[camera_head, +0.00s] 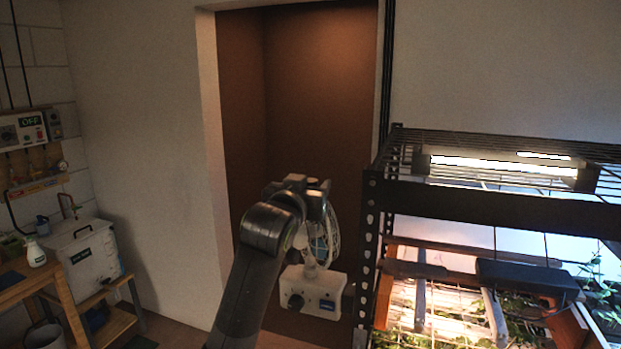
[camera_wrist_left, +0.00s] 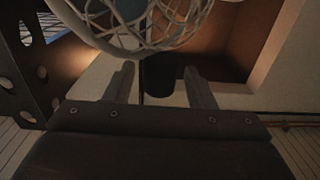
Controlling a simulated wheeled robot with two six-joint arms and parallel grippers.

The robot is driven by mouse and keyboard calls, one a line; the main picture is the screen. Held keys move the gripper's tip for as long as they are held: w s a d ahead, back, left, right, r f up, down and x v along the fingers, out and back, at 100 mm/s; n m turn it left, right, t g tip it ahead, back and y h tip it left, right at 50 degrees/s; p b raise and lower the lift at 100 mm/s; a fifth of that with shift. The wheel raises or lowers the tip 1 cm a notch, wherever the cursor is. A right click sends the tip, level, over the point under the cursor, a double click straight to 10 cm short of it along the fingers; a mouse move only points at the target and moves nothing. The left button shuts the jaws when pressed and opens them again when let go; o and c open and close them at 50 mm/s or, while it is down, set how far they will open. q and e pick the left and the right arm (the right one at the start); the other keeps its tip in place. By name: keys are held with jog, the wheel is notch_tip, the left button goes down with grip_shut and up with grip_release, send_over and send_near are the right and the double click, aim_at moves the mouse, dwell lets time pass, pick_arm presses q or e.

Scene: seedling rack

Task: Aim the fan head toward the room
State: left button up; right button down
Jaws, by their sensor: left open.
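The fan head (camera_head: 333,232) has a pale wire cage and shows behind my left wrist, beside the rack's left post. My left arm hides part of it. In the left wrist view the fan cage (camera_wrist_left: 172,30) fills the top of the picture. My left gripper (camera_wrist_left: 160,70) is open, with one finger on each side of a dark cylinder (camera_wrist_left: 158,80) below the cage. I cannot tell whether the fingers touch it. In the head view my left gripper (camera_head: 318,188) is at the fan, its fingertips not clear. My right gripper is not in view.
A white box with a knob (camera_head: 312,291) is below the fan head. The black metal rack (camera_head: 480,201) with lit lamps and plants stands at right. A brown recess (camera_head: 320,110) lies behind. A wooden bench (camera_head: 22,284) and a white tank (camera_head: 88,262) are at far left.

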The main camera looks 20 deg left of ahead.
pick_arm(q)
jog(key=shift+w, duration=0.5)
grip_shut()
